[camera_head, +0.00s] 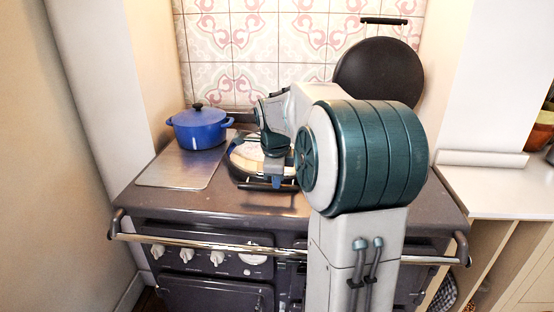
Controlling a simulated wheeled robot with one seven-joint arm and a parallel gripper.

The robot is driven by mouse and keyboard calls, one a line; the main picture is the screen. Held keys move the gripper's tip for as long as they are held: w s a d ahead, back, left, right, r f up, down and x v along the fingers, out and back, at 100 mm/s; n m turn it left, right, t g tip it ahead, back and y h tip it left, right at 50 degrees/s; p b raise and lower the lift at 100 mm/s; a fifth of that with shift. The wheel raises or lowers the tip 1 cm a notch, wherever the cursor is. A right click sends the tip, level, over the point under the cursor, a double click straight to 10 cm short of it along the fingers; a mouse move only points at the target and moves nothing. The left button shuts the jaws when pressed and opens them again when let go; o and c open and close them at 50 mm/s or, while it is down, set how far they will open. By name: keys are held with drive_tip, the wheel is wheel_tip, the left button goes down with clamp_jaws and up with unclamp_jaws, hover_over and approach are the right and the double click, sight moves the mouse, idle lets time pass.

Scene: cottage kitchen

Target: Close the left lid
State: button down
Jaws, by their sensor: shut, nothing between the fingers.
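The left lid (245,162) is a round, pale, shiny lid with a dark rim in the middle of the stove top. It lies down flat or nearly flat, with its dark bar handle (262,186) at the front; I cannot tell whether any gap is left under it. My gripper (277,182) points down at the lid's front right part, close to the handle. Its fingers are small and partly lost against the lid; they look shut and empty. Whether they touch the lid is unclear. My arm hides the lid's right side.
The right lid (378,70) stands raised against the tiled wall, its handle (384,21) on top. A blue pot (199,128) stands at the back left, behind a flat metal plate (180,172). A rail (205,243) runs along the stove's front. A white counter (500,190) is at right.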

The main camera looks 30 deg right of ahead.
drive_tip(key=shift+s+a+f, duration=0.1)
drive_tip(key=shift+s+f, duration=0.2)
drive_tip(key=shift+f, duration=0.35)
drive_tip(key=w+p+v, duration=0.1)
drive_tip(key=p+v, duration=0.2)
drive_tip(key=v, duration=1.2)
drive_tip(key=shift+w+d+r, duration=0.15)
drive_tip(key=shift+d+r, duration=0.1)
drive_tip(key=shift+d, duration=0.05)
